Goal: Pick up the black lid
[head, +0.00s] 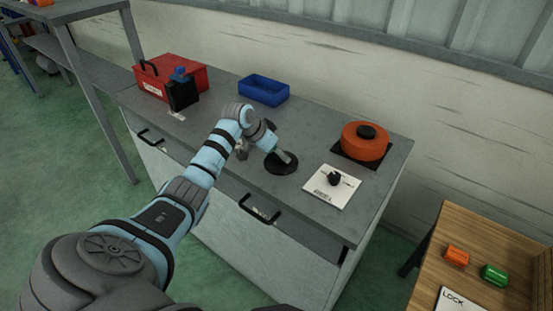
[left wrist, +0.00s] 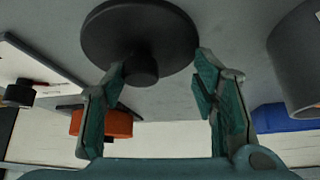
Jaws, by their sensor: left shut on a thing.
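The black lid (head: 272,168) is a flat round disc on or just above the grey worktop, left of the white panel. In the left wrist view the lid (left wrist: 112,28) is at the top, with its short round knob (left wrist: 142,70) towards the fingers. My left gripper (head: 285,157) reaches down over the lid. A gap shows between the knob and the right-hand finger in this view. My right gripper is not in view.
The worktop (head: 225,95) holds an orange pot (head: 362,147) with a black knob, a white panel (head: 345,194) with a black knob, a blue bin (head: 263,91) and a red toolbox (head: 185,70). A wooden table (head: 500,235) stands at the lower right.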

